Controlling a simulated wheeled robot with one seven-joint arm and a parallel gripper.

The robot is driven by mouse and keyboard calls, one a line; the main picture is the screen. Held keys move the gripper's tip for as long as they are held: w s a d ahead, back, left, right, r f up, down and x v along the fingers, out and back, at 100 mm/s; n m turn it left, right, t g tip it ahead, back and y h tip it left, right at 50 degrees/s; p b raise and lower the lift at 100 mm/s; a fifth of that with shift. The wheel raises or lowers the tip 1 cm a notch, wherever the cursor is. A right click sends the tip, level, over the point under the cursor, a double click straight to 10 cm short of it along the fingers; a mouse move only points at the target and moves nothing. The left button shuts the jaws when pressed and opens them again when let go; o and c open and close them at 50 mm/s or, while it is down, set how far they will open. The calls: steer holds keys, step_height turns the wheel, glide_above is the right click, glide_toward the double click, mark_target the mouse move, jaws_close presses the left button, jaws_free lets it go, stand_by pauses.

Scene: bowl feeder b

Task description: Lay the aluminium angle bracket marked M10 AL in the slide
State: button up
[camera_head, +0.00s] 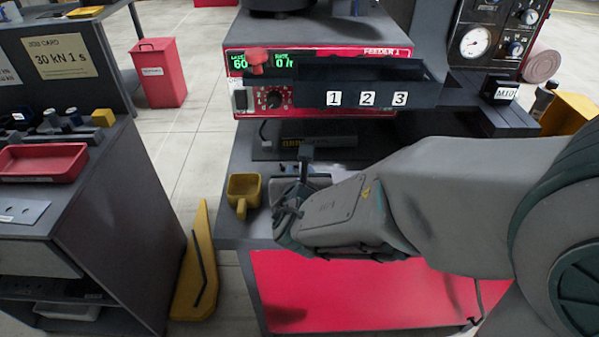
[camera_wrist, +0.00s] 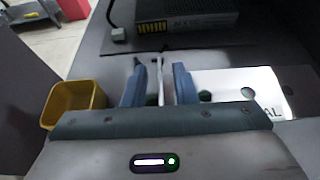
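The aluminium angle bracket (camera_wrist: 237,88) shows in the wrist view as a pale plate with holes and the letters AL, lying flat right of my fingers. A thin upright metal edge (camera_wrist: 158,82), which looks like its other leg, stands between the two blue-grey fingers. My gripper (camera_wrist: 159,88) is open, with gaps visible beside that edge. In the head view my gripper (camera_head: 290,205) is low over the bench and largely hides the bracket. A dark trough (camera_head: 370,72) numbered 1, 2, 3 and a dark rail by a block marked M10 (camera_head: 503,92) are above right; which is the slide I cannot tell.
A yellow cup (camera_head: 243,190) stands just left of my gripper; it also shows in the wrist view (camera_wrist: 73,101). The red feeder panel (camera_head: 262,65) rises behind. A dark box (camera_wrist: 187,22) lies behind the bracket. A side bench with a red tray (camera_head: 42,163) is left.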

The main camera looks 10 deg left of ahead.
steer(key=shift+s+r+p, duration=0.2)
steer(key=shift+r+p, duration=0.15)
steer(key=v, duration=0.3)
steer(key=shift+s+d+b, duration=0.15)
steer(key=shift+s+b, duration=0.2)
steer(key=shift+s, duration=0.05)
steer(key=b+v, duration=0.2)
steer(key=v, duration=0.5)
steer(key=shift+s+r+b, duration=0.2)
steer(key=shift+s+b, duration=0.1)
steer(key=shift+b, duration=0.1)
